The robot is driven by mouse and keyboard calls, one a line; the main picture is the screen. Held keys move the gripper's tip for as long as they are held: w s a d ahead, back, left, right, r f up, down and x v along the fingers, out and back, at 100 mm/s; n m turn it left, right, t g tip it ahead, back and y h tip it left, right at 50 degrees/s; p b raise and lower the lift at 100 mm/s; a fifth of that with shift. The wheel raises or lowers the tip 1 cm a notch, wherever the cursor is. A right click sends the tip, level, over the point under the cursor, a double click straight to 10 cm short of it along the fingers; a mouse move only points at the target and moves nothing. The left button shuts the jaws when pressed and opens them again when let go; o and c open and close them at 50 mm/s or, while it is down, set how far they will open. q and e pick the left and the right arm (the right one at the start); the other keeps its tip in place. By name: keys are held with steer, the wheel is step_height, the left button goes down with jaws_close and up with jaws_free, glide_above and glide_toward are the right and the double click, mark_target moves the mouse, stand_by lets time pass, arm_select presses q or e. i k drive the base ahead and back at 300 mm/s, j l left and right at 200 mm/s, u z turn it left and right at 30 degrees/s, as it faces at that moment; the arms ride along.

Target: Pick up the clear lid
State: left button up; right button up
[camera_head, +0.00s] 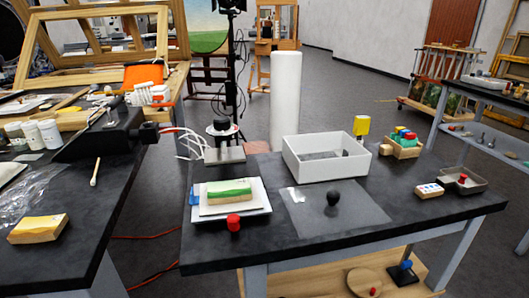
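The clear lid (308,217) looks like a thin, see-through square pane lying flat on the dark table top, near its front edge. A round black knob (334,197) stands up near its middle. A small crumpled white piece (296,194) is at its left back corner; I cannot tell whether it lies on the pane. An open white box (300,168) stands just behind the lid. Neither of my grippers is in view, and nothing visible is touching the lid.
Left of the lid are a tray with a green-painted block (229,192) and a red-capped item (233,223). A tall white roll (286,100) stands behind the box. A grey tray (464,180) and paint palette (429,190) are at right.

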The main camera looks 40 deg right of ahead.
mark_target(319, 209)
steer(key=z, duration=1.8)
